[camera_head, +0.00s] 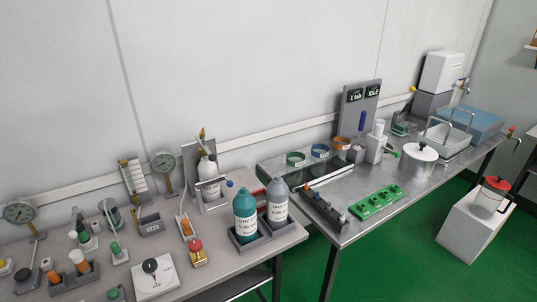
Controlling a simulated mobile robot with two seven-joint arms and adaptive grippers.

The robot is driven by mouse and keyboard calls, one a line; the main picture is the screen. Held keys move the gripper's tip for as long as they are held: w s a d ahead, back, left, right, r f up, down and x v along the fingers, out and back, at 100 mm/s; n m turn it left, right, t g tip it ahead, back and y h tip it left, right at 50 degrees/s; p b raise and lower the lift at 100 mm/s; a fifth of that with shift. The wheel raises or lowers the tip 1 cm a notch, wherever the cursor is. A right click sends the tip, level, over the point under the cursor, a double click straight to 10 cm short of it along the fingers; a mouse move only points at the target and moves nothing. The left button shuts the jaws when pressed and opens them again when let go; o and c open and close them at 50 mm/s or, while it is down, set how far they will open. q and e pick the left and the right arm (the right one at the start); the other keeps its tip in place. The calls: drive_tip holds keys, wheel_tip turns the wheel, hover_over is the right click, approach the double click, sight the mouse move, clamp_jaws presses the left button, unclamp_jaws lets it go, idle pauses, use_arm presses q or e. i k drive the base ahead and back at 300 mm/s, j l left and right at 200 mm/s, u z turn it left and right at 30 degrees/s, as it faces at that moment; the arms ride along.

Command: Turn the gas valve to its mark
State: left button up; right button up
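Several valve-like things show, and I cannot tell for certain which is the gas valve. A white gas bottle (208,169) with a brass fitting (203,135) on top stands in a grey stand at the wall. A small brass valve (198,257) with a red knob (195,245) sits near the front of the left bench. To its left, a white plate (155,284) carries a black round knob (150,266); a reddish line shows beside the knob. Any mark is too small to read. Neither of my grippers is in view.
Teal and grey bottles (245,217) stand in a tray right of the brass valve. Gauges (164,166) and small racks crowd the left bench. A gap separates it from the right bench, which holds a green block (376,202) and a white pot (417,161).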

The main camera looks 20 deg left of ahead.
sight(196, 246)
drive_tip(key=u, duration=1.1)
drive_tip(key=k+j, duration=0.05)
drive_tip(key=j, duration=0.05)
